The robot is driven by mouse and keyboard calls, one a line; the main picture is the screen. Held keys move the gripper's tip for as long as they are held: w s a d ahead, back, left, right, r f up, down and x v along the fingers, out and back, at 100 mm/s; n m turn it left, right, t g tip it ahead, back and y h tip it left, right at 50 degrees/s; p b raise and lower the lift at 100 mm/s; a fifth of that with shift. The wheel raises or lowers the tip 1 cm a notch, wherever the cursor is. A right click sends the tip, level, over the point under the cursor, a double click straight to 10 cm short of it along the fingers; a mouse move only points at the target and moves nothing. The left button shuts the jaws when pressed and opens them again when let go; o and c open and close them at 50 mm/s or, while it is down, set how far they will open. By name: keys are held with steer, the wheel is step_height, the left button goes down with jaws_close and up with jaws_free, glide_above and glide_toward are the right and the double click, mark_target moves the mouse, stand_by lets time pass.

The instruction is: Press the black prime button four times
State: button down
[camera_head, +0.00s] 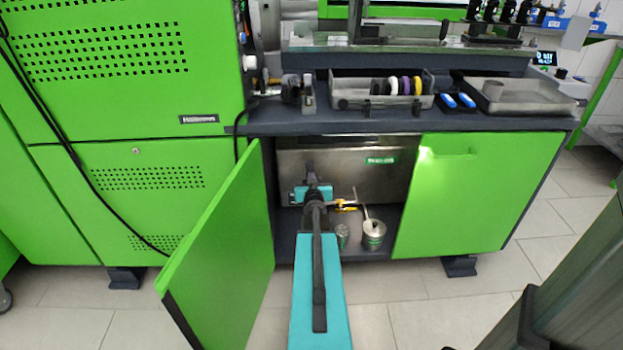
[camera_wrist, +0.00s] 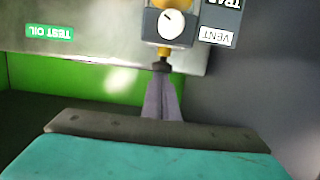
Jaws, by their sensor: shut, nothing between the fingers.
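My gripper (camera_wrist: 162,78) is shut and empty, with its two grey fingers together. It reaches into the open cabinet in the head view, where my arm hides most of the fingers. In the wrist view, a small black cap (camera_wrist: 162,66), which looks like the prime button, sits right at the fingertips. A brass neck (camera_wrist: 163,52) joins it to a grey block (camera_wrist: 169,26) with a white dial. The fingertips appear to meet the cap, but I cannot tell whether they touch it or press it in.
A steel tank (camera_head: 325,162) with a green label fills the cabinet's back. The left green door (camera_head: 220,255) stands open beside my arm. A can (camera_head: 373,236) and a smaller can (camera_head: 342,236) stand on the cabinet floor. A VENT label (camera_wrist: 215,36) is beside the dial block.

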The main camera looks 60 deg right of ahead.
steer(key=shift+f, duration=0.15)
step_height(320, 180, up, 3)
steer(key=p, duration=0.3)
steer(key=shift+r, duration=0.2)
steer(key=r+p+v, duration=0.1)
steer(key=p+v, duration=0.3)
steer(key=v, duration=0.6)
stand_by(0.6)
steer(key=shift+f, duration=0.1)
stand_by(0.6)
